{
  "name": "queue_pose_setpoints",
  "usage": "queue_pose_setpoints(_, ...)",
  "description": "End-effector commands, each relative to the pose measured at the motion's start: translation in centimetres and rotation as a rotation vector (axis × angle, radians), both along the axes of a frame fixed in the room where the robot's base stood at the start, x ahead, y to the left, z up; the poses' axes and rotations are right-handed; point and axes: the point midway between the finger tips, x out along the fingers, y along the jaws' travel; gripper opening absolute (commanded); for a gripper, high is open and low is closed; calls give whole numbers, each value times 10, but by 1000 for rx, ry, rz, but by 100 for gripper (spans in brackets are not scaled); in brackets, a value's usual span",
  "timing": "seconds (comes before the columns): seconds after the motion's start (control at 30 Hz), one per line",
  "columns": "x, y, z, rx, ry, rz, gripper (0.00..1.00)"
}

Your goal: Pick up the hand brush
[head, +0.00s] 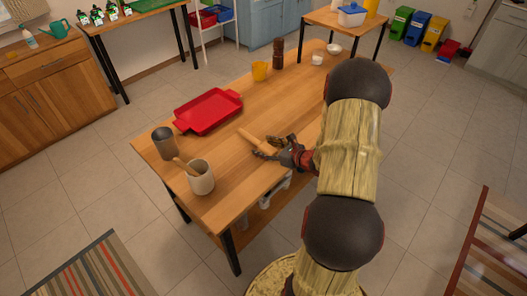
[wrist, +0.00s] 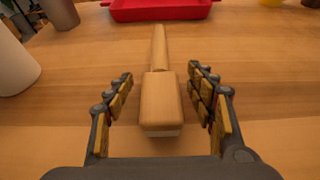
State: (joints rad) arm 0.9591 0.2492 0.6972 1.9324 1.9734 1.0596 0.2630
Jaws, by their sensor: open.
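The hand brush (wrist: 160,98) is light wood and lies on the wooden table. In the wrist view its wide block is near me and its narrow handle points away, with a thin pale strip at the block's near lower edge. My gripper (wrist: 160,88) is open, with one finger on each side of the brush and a visible gap on both sides. In the head view the brush (head: 253,138) shows near the middle of the table, its block partly hidden by my gripper (head: 275,149).
A red tray (head: 208,111) lies beyond the brush. A dark grey cylinder (head: 164,143) and a cream crock (head: 200,178) with a wooden utensil stand at the left end. A yellow cup (head: 260,71) and a brown mill (head: 278,54) stand at the far side. Bare tabletop surrounds the brush.

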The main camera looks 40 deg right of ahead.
Motion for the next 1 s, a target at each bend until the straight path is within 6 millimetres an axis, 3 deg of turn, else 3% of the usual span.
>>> queue_pose_setpoints(0.33, 6, 0, -1, -1, -1, -1, 54)
queue_pose_setpoints(1.0, 6, 0, -2, -1, -1, 0, 16)
